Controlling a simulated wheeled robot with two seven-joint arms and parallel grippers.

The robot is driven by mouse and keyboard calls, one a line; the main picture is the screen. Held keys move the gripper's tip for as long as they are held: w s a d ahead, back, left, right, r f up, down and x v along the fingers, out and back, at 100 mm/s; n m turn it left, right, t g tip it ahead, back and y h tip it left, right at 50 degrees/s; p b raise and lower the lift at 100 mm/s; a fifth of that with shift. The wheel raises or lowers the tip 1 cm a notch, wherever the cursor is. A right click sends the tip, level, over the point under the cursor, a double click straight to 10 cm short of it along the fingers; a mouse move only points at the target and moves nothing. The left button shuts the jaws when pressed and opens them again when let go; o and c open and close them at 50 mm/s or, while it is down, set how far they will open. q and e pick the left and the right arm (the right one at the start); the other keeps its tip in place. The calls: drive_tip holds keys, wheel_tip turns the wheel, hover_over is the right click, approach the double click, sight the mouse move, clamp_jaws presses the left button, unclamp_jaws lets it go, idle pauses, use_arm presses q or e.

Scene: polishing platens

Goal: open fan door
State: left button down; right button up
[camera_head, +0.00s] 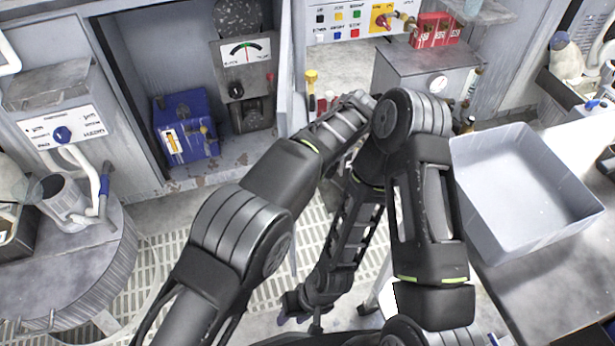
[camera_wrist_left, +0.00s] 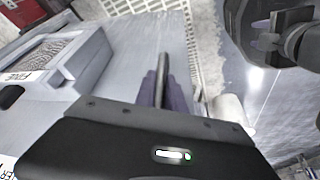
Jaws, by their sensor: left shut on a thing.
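In the left wrist view, my left gripper (camera_wrist_left: 165,92) has its dark fingers shut on a slim dark grey handle (camera_wrist_left: 164,65), beside a large plain grey-blue panel (camera_wrist_left: 120,62) that looks like the door. In the head view the left gripper is hidden behind my arms. My right gripper (camera_head: 297,308) hangs low over the floor in the head view, its bluish fingers apart and empty. It also shows at the top right of the left wrist view (camera_wrist_left: 265,36). The fan itself cannot be made out.
An open grey cabinet holds a blue box (camera_head: 186,125) and a gauge (camera_head: 245,53). A grey bin (camera_head: 520,190) stands on the right-hand bench. Grated floor (camera_head: 185,245) lies between.

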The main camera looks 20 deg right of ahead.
use_arm(q)
drive_tip(key=c, duration=1.4)
unclamp_jaws()
wheel_tip(320, 180, up, 10)
drive_tip(key=p, duration=0.7)
